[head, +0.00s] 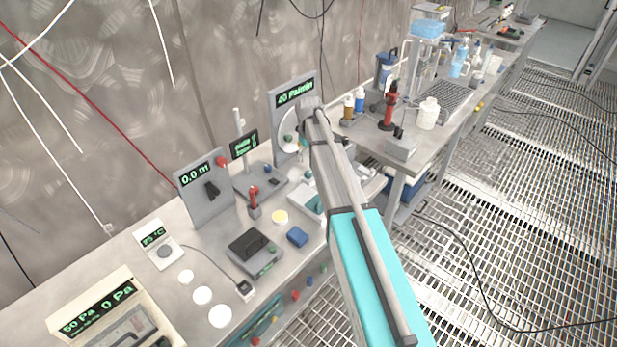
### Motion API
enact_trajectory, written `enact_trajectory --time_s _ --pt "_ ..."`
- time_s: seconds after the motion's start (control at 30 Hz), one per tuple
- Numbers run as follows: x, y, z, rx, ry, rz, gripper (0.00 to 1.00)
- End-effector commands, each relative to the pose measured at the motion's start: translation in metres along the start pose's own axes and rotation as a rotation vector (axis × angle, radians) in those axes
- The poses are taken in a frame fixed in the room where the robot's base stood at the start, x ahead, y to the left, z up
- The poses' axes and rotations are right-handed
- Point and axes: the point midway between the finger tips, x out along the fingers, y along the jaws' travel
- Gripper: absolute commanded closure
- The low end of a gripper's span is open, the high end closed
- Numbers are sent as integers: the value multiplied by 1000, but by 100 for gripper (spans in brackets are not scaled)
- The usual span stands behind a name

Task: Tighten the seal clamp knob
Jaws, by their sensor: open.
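A grey upright panel (279,97) with a green "40 Pa/min" style readout stands at the back of the bench. A pale round disc (287,143) is on its front, partly covered by my arm. I cannot tell for sure which part is the seal clamp knob; it may be at this panel, behind my gripper. My gripper (303,118) is at the panel's right side, close to the disc. It is open, but its fingertips are small and partly hidden, and I cannot tell whether they touch anything.
Left of it stand a "0.0 m" panel (205,191) with a black lever, a red-handled lever (253,202) and a "50 Pa / 0 Pa" box (112,313). Bottles and a red tool (389,105) stand on the farther bench. Grated floor (470,225) with loose cables lies right.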

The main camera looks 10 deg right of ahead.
Motion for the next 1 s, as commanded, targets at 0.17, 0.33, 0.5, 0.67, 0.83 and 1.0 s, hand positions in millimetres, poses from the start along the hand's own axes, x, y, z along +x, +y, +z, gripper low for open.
enact_trajectory --time_s 0.17,0.33,0.5,0.67,0.83,1.0 --pt "18 0 0 0 0 0 24" --pt "31 0 0 0 0 0 24" --pt "44 0 0 0 0 0 24" --pt "56 0 0 0 0 0 24" --pt "68 0 0 0 0 0 24" --pt "77 0 0 0 0 0 24"
